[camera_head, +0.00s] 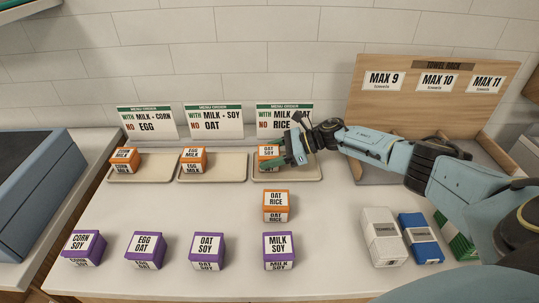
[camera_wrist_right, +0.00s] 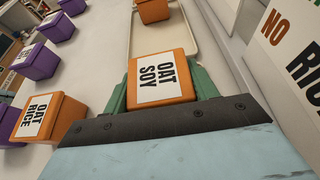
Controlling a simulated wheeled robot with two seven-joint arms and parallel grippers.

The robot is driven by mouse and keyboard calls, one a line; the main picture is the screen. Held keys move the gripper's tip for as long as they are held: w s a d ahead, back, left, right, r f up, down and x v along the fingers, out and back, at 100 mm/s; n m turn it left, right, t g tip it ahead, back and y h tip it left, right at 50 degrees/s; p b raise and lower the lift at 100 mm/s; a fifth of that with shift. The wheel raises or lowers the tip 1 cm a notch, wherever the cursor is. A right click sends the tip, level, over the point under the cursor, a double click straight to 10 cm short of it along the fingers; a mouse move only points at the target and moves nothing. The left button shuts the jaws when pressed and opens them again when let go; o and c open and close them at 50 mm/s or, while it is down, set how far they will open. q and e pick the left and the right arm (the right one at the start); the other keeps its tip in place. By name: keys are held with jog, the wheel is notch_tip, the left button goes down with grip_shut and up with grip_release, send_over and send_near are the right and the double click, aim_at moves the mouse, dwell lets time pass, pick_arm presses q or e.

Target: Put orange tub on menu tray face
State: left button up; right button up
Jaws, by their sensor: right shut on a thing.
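An orange tub labelled OAT SOY (camera_head: 268,152) is at the right-hand menu tray (camera_head: 305,178). My right gripper (camera_head: 285,158) is shut on this tub, and in the wrist view its green fingers flank the OAT SOY tub (camera_wrist_right: 158,80). I cannot tell whether the tub touches the tray. An orange CORN MILK tub (camera_head: 124,160) sits on the left tray (camera_head: 155,175). An orange EGG MILK tub (camera_head: 193,160) sits on the middle tray (camera_head: 228,172). An orange OAT RICE tub (camera_head: 276,206) stands on the table in front of the right tray. My left gripper is not in view.
Several purple tubs, such as MILK SOY (camera_head: 278,252), line the front. Menu cards, such as the middle card (camera_head: 213,122), stand behind the trays. A wooden towel rack (camera_head: 365,110) is at the right. White (camera_head: 383,240) and blue (camera_head: 419,238) towel packs lie before it.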

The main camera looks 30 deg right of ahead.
jog(key=shift+f+b, duration=0.25)
jog(key=shift+b, duration=0.05)
jog(key=o, duration=1.1)
jog(key=shift+r, duration=0.1)
jog(key=shift+r, duration=0.1)
jog(key=shift+r+p, duration=0.2)
jog(key=shift+p, duration=0.25)
jog(key=b+v, duration=0.1)
jog(key=v, duration=1)
jog(key=shift+s+d, duration=0.2)
jog(key=shift+d, duration=0.2)
